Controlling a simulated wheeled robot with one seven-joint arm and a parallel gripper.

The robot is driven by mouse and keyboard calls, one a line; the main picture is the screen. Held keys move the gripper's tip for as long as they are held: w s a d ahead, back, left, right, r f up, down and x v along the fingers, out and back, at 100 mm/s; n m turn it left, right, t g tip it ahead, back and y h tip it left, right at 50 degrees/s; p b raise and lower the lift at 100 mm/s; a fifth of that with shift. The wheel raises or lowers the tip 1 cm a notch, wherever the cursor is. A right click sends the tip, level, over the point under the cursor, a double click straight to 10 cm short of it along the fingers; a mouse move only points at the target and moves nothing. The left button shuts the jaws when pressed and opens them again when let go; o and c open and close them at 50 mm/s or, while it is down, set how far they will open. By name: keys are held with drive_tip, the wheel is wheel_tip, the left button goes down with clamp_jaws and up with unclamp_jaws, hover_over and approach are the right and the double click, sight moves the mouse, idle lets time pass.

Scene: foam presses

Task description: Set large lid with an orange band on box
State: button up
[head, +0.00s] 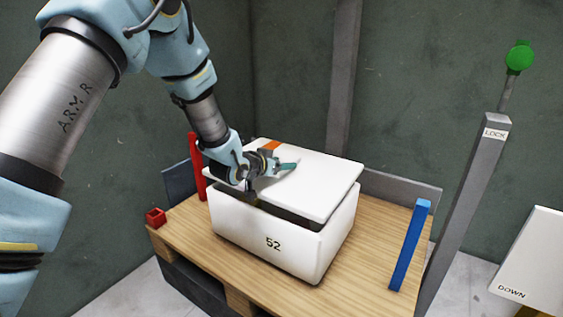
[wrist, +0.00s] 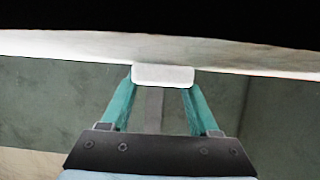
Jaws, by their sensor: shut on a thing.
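The large white lid (head: 315,180) with an orange band (head: 271,146) lies over the white box (head: 270,242) marked 52. A dark gap shows between the lid and the box's front rim, so the lid looks tilted or not flush there. My gripper (head: 283,168) is over the lid's left part. In the wrist view my gripper (wrist: 162,80) has its two teal fingers on either side of a small white block (wrist: 163,75), which looks like the lid's handle. The lid's edge (wrist: 80,47) runs across the wrist view. The far rim of the box is hidden.
The box stands on a wooden pallet (head: 375,262). A red post (head: 196,165) and a small red block (head: 156,217) are at left, a blue post (head: 410,245) at right. A grey LOCK lever post (head: 468,205) with a green knob and a white DOWN panel (head: 533,262) stand further right.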

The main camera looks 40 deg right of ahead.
sight(261, 185)
drive_tip(key=shift+f+b, duration=1.35)
drive_tip(key=shift+f, duration=0.8)
drive_tip(key=o, duration=1.5)
drive_tip(key=shift+c, duration=0.2)
drive_tip(key=p+v, duration=0.1)
drive_tip(key=v, duration=0.9)
drive_tip(key=shift+a+r+p, duration=0.2)
drive_tip(key=shift+a+p, duration=0.15)
